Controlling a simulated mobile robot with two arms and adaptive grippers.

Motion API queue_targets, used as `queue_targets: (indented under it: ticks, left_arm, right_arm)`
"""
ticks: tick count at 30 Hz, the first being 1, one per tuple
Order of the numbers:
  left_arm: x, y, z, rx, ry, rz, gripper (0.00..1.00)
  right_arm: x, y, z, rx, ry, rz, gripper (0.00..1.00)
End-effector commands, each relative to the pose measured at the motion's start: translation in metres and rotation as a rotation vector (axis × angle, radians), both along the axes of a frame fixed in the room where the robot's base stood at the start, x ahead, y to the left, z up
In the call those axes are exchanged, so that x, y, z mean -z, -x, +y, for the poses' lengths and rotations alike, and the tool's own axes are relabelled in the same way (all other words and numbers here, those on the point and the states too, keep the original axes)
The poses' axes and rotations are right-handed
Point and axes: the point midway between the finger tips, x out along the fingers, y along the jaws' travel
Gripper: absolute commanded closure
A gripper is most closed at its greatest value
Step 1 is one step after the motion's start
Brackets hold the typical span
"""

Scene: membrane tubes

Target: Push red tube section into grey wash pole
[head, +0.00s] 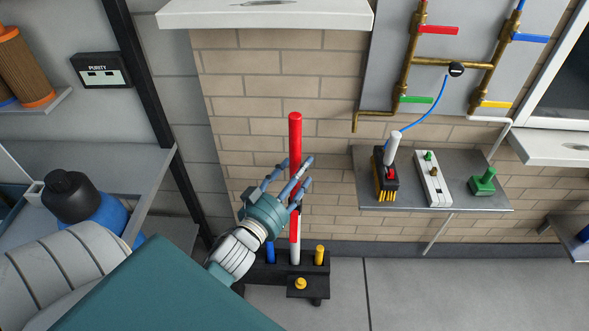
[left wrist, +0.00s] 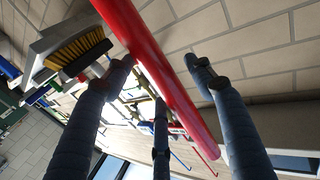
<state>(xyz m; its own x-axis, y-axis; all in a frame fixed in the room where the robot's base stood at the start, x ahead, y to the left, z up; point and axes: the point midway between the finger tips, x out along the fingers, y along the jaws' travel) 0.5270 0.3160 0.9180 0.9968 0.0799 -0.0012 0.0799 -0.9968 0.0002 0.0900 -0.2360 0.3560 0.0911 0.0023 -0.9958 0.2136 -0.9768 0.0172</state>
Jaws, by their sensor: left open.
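The red tube section (head: 295,133) stands upright, tall, directly above the short light grey wash pole (head: 294,254). Its lower end meets the top of the pole; I cannot tell how far one is inside the other. My left gripper (head: 290,178) is open around the tube's middle, and its palm and fingers hide part of it. In the left wrist view the red tube (left wrist: 150,55) runs diagonally between the spread fingers (left wrist: 160,72). I cannot tell whether any finger touches it. My right gripper is not in view.
The black stand (head: 262,273) also holds a blue pole (head: 270,252) and a yellow pole (head: 319,255), with a yellow knob (head: 300,283) in front. A brick wall is close behind. A grey shelf (head: 455,199) with small devices is at right. Floor at right is clear.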

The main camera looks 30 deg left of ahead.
Motion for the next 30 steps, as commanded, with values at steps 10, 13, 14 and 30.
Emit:
queue_targets:
  ticks: [10, 13, 14, 30]
  left_arm:
    - [0.002, 0.053, -0.004, -0.002, 0.003, 0.005, 0.46]
    - [0.002, 0.075, -0.006, -0.002, 0.001, 0.005, 0.46]
    - [0.002, 0.081, -0.006, -0.002, 0.002, 0.004, 0.46]
    - [-0.001, 0.119, -0.009, 0.0, 0.0, -0.002, 0.46]
  right_arm:
    - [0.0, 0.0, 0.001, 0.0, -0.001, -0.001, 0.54]
    - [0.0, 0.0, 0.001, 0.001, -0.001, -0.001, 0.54]
    - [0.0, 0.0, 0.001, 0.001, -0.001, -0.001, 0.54]
    - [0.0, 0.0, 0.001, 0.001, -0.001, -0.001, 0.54]
